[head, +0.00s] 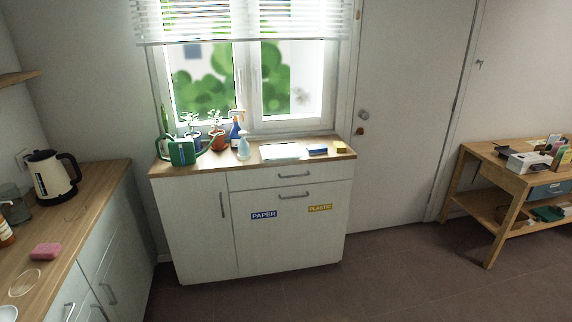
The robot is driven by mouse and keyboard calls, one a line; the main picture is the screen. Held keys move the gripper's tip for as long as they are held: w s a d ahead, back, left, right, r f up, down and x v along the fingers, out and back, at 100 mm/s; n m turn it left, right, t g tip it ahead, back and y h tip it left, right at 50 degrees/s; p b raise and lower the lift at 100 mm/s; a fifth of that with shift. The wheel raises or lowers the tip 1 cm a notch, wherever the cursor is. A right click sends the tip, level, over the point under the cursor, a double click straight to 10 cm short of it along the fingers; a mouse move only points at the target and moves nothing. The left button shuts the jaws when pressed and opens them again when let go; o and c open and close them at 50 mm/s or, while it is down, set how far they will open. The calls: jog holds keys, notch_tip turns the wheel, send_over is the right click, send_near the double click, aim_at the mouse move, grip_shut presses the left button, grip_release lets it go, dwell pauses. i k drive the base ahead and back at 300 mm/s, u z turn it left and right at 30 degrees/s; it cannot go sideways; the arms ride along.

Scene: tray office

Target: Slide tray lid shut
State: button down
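No tray with a sliding lid can be made out for certain. A pale flat tray-like thing (284,152) lies on the white cabinet under the window; whether it has a lid cannot be told. On the wooden desk (485,150) at the far right is a white box-like thing (528,163) with a dark part on top, among small items. A blue-grey drawer-like box (548,190) sits under the desktop, cut by the picture edge. My gripper is not in view.
The white cabinet (200,215) also bears a green watering can (182,151), plants and a blue spray bottle (235,130). A counter at left holds a kettle (52,177) and a pink sponge (45,251). The floor (400,275) between cabinet and desk is clear.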

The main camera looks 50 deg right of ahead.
aim_at(268, 153)
jog(key=z, duration=0.05)
jog(key=i, duration=0.95)
jog(key=u, duration=0.05)
